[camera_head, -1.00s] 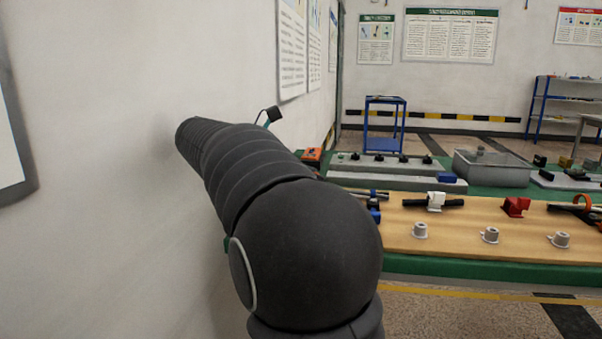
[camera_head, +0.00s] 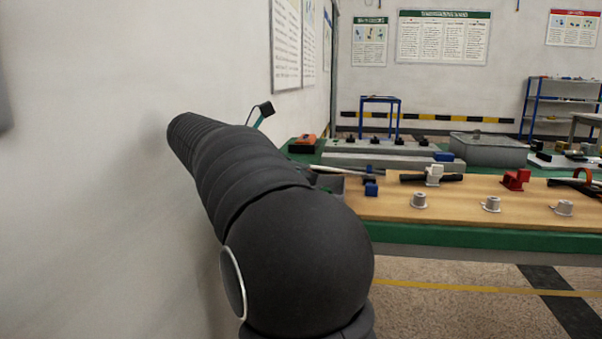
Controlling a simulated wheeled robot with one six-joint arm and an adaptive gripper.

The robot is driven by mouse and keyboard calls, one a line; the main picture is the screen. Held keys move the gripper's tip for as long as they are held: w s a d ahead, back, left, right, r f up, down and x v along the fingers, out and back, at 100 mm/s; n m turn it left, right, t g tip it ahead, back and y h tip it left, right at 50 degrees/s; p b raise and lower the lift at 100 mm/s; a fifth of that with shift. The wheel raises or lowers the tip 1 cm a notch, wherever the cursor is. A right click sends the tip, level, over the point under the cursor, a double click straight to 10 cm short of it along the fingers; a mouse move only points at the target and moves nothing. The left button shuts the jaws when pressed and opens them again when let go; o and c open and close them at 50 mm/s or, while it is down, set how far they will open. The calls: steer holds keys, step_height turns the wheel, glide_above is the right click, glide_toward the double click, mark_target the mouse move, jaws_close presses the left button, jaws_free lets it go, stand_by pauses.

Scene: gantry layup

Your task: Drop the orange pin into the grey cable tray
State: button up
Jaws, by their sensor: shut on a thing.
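My dark arm reaches away from the camera along the left wall, and its links hide my gripper. A small black block on a teal stem shows above the arm's far part; I cannot tell what it belongs to. I cannot make out the orange pin. A grey open-topped tray (camera_head: 488,151) stands at the back right of the green-edged bench. A smaller grey piece (camera_head: 327,182) shows partly behind the arm at the wooden board's left end. I cannot tell for certain which of these is the cable tray.
The wooden board (camera_head: 460,208) holds several grey flanged fittings, a white clamp on a black bar (camera_head: 433,176), a red clamp (camera_head: 515,179) and a blue block (camera_head: 371,189). An orange and black item (camera_head: 303,143) lies behind the arm. The wall is close at left; floor at right front is clear.

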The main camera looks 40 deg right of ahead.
steer(key=o, duration=1)
steer(key=shift+o, duration=0.2)
steer(key=shift+r, duration=0.1)
step_height(320, 180, up, 10)
